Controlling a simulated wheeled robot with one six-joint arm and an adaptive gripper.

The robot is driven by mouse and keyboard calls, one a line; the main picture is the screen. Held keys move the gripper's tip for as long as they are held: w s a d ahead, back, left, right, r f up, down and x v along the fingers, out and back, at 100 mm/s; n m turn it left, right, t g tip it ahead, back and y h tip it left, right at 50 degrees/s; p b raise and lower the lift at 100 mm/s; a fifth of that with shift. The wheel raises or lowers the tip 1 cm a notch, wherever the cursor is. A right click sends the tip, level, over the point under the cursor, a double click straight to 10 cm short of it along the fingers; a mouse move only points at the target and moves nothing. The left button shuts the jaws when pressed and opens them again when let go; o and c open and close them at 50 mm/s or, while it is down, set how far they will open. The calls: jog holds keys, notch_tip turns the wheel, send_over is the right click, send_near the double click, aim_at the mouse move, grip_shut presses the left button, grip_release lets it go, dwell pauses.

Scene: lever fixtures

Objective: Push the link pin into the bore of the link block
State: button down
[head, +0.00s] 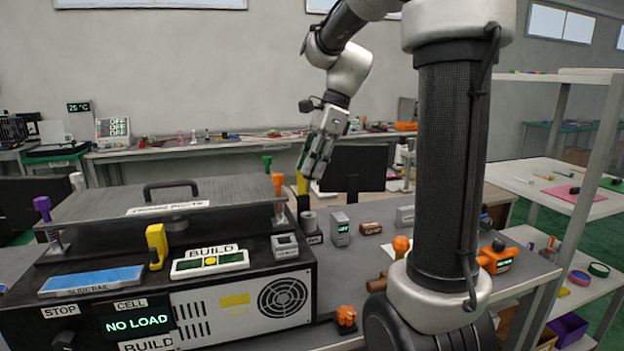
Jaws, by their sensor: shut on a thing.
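My gripper (305,172) points down behind the right end of the dark bench unit, its fingers shut at the top of an upright yellow piece. This yellow piece (302,184), with a dark lower part, seems to be the link pin. Just below it stands a grey rounded block (309,222) beside a partly hidden label ending in "INK", seemingly the link block. The pin's lower end overlaps the block's top in this view. I cannot tell whether the tip is in the bore, touching the block or apart from it; the bore is not visible.
The dark unit (225,290) carries a yellow lever (156,246), a raised plate with a handle (170,188), and orange (278,184) and green (267,163) knobs. A grey box (340,228) and brown block (371,228) stand right of the pin. An orange knob (346,316) sits in front.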

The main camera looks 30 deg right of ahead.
aim_at(309, 182)
jog(key=shift+g+h, duration=0.3)
jog(key=shift+h, duration=0.3)
jog(key=shift+d+x, duration=0.15)
jog(key=shift+x, duration=0.95)
jog(key=shift+d+x, duration=0.15)
jog(key=shift+x, duration=1)
jog(key=shift+w+f, duration=0.1)
jog(key=shift+f, duration=2.3)
jog(key=c, duration=1.2)
grip_release()
jog(key=shift+r, duration=0.1)
